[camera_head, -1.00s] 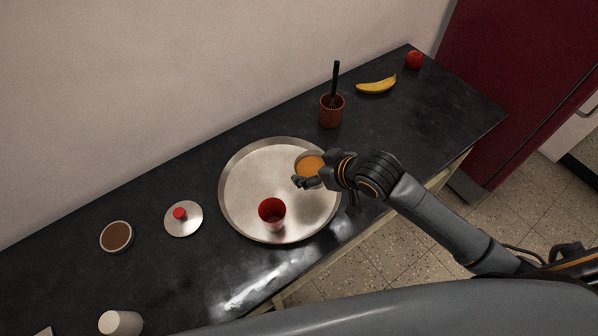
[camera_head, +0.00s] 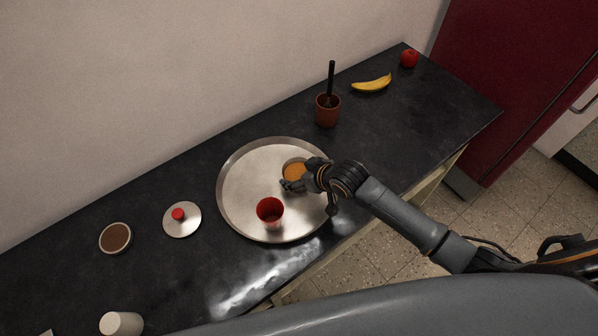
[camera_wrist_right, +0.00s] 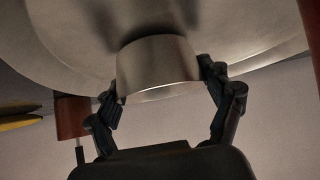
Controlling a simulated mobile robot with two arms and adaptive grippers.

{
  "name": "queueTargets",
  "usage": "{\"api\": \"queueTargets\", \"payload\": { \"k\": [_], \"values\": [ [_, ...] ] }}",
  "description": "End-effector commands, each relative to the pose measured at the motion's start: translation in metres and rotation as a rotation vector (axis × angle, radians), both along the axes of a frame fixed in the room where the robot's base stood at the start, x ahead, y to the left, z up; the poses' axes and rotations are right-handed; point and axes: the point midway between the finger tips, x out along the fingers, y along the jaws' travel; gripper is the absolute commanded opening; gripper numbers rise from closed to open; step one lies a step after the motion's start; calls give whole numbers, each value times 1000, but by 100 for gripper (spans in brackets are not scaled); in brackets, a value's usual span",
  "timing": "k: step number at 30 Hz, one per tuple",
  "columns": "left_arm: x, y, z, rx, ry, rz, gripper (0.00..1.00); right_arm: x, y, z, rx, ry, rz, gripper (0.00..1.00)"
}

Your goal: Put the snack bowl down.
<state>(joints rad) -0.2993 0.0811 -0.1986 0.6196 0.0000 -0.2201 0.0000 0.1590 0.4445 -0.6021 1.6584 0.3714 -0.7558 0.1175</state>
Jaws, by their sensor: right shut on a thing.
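The snack bowl (camera_head: 294,171), small and steel-sided with orange contents, is at the upper right part of the round steel tray (camera_head: 238,190). My right gripper (camera_head: 296,177) is shut on it from the right. In the wrist view the bowl's bare metal side (camera_wrist_right: 158,66) sits between the two dark fingers (camera_wrist_right: 160,85), with the tray surface (camera_wrist_right: 75,40) close to it. I cannot tell whether the bowl touches the tray. The gripper hides part of the bowl in the head view. My left gripper is not in view.
A red-lined cup (camera_head: 270,211) stands on the tray, near the bowl. Left of the tray are a red-knobbed lid (camera_head: 182,222), a brown-filled bowl (camera_head: 115,238) and a white cup (camera_head: 121,323). Behind are a brown utensil pot (camera_head: 327,112), a banana (camera_head: 371,84) and an apple (camera_head: 409,58).

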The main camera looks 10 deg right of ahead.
Motion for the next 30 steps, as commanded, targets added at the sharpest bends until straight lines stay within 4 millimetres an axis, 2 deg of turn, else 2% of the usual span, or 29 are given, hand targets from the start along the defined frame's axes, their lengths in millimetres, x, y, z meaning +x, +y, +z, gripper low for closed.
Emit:
{"api": "queueTargets", "payload": {
  "k": [4, 5, 7, 17, 22, 30],
  "values": [
    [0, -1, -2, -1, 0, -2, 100, 0, 0, -4, 0, -1, 0, 41],
    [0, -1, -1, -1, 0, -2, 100, 0, 0, -3, 0, 0, 0, 87],
    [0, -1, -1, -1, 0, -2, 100, 0, 0, -3, 0, 0, 0, 100],
    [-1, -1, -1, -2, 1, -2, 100, 0, 0, -2, 1, 0, -1, 100],
    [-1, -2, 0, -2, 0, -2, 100, -4, -2, 4, 0, 1, -1, 100],
    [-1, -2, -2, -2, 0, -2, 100, -33, -18, 36, -1, 0, 1, 100]
  ]
}}
